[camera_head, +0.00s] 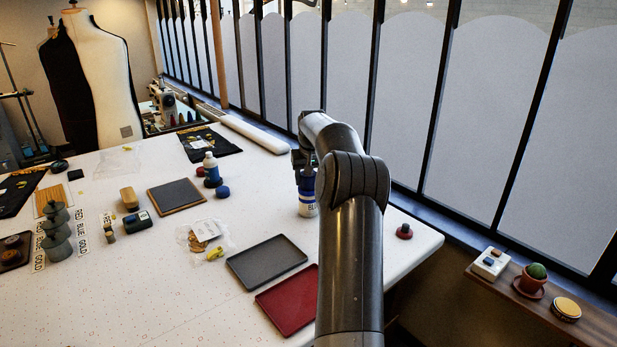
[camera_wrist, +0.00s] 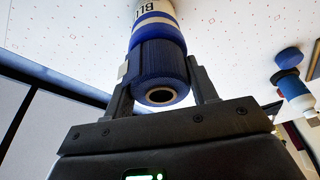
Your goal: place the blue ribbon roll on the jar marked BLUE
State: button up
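The dark blue ribbon roll (camera_wrist: 161,68) is between the two fingers of my gripper (camera_wrist: 163,82), its hollow core facing the wrist camera. The fingers lie close along both sides and appear shut on it. The jar marked BLUE (camera_wrist: 155,12) is white with a blue band, its lettering partly cut off. The roll is in line with the jar's banded end and seems to touch it; I cannot tell whether it rests fully there. In the head view the jar (camera_head: 307,209) stands upright on the table under my gripper (camera_head: 305,178), which is partly hidden by my arm.
A grey tray (camera_head: 266,262) and a red tray (camera_head: 287,301) lie left of my arm. A red knobbed piece (camera_head: 404,231) stands at the right edge. A blue-and-white bottle (camera_head: 211,168) and a blue piece (camera_head: 222,192) stand farther back. The window wall runs behind.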

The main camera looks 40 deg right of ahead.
jog(key=o, duration=0.4)
jog(key=shift+r, duration=0.1)
jog(key=v, duration=1.2)
jog(key=s+a+r+n+t, duration=0.1)
jog(key=s+a+r, duration=0.3)
jog(key=a, duration=0.9)
jog(key=s+a+r+n, duration=0.25)
jog(key=s+a, duration=0.35)
jog(key=a, duration=0.8)
jog(key=shift+n+t+y, duration=0.7)
jog(key=shift+n+t, duration=0.15)
jog(key=shift+t, duration=0.05)
jog(key=shift+s+a+f, duration=2.05)
jog(key=shift+s+a, duration=0.45)
jog(key=shift+s, duration=1.7)
jog(key=shift+s+a+f, duration=2.05)
jog(key=shift+s+a, duration=0.45)
jog(key=shift+s, duration=1.65)
jog(key=shift+s+a+f, duration=2.1)
jog(key=shift+s+a, duration=0.45)
jog(key=shift+s, duration=1.65)
